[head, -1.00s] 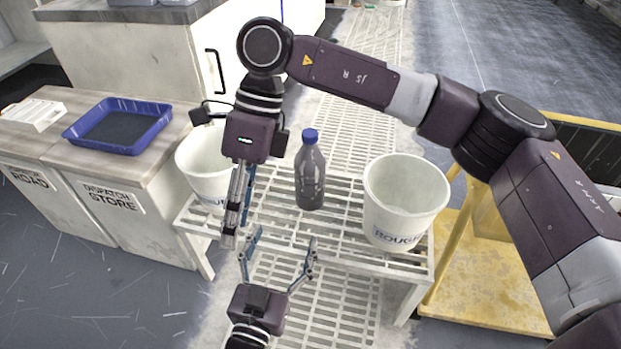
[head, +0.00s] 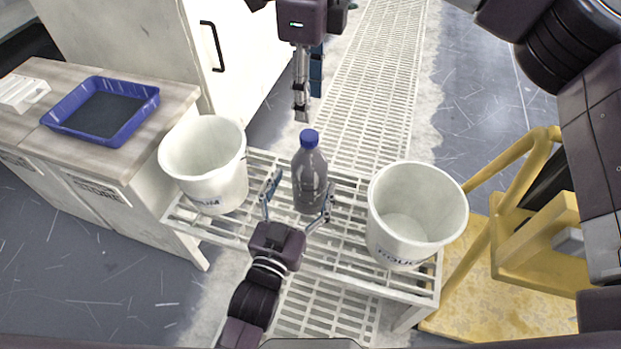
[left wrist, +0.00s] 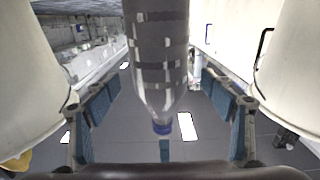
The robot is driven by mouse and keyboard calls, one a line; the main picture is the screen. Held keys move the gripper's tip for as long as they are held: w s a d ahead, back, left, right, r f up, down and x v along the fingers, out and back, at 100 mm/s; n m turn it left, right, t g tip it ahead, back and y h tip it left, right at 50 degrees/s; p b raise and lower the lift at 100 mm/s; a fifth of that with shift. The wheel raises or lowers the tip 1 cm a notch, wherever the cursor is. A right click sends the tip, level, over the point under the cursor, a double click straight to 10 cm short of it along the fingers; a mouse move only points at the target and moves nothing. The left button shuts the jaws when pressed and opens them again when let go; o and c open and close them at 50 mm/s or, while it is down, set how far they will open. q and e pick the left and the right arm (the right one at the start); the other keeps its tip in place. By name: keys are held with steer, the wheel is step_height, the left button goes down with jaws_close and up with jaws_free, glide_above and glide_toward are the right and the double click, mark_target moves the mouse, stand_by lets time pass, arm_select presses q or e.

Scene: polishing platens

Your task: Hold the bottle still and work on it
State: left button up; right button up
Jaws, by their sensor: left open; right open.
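A dark grey bottle with a blue cap (head: 309,170) stands upright on a white slatted table (head: 345,262). My left gripper (head: 303,184) is open, with one finger on each side of the bottle. In the left wrist view the bottle (left wrist: 160,50) is upside down in the picture, between the open fingers, with gaps visible on both sides. My right gripper (head: 306,100) is open and empty. Its fingers point down and appear just above the cap in the picture; whether they are directly over it or behind it, I cannot tell.
White buckets flank the bottle: one on the left (head: 205,180), one on the right (head: 385,225). A blue tray (head: 70,122) lies on a wooden counter at the left. A yellow frame (head: 480,270) stands at the right. The slats around the bottle are clear.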

arm_select(q)
steer(key=shift+x, duration=2.2)
